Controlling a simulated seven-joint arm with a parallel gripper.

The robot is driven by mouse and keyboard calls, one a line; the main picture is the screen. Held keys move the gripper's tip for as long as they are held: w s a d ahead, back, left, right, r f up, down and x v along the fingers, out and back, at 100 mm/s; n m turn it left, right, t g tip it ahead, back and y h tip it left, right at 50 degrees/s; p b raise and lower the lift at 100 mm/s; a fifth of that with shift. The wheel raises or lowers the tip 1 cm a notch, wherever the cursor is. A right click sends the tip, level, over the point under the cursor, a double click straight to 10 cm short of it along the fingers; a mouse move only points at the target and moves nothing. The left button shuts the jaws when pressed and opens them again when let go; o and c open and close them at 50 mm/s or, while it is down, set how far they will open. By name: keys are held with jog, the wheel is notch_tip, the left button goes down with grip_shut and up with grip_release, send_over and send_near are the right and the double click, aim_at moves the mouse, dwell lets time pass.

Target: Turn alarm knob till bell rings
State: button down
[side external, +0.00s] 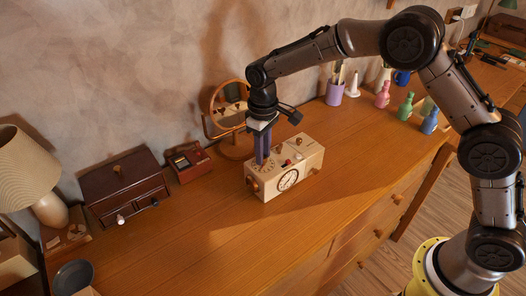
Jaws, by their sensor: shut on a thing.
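A cream alarm clock box (305,160) stands on the wooden dresser top, with a round white clock dial (288,180) on its front. Small knobs show at its front left (254,186) and front right (314,172), and a brass one (299,141) on top. A small red part (286,162) also sits on top. My gripper (262,160) points straight down, its purple fingers at the left part of the box top. It is shut on a knob there, apparently the alarm knob, which the fingers hide.
A round mirror (229,103) stands close behind the clock. A dark wooden box (124,188) and a small red box (188,162) are to the left. A purple cup (335,93) and several coloured bottles (382,95) stand to the right. The dresser front (240,240) is clear.

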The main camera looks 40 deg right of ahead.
jog(key=shift+m, duration=0.4)
jog(key=c, duration=0.7)
grip_release()
notch_tip(320, 180, up, 14)
jog(key=shift+f, duration=0.1)
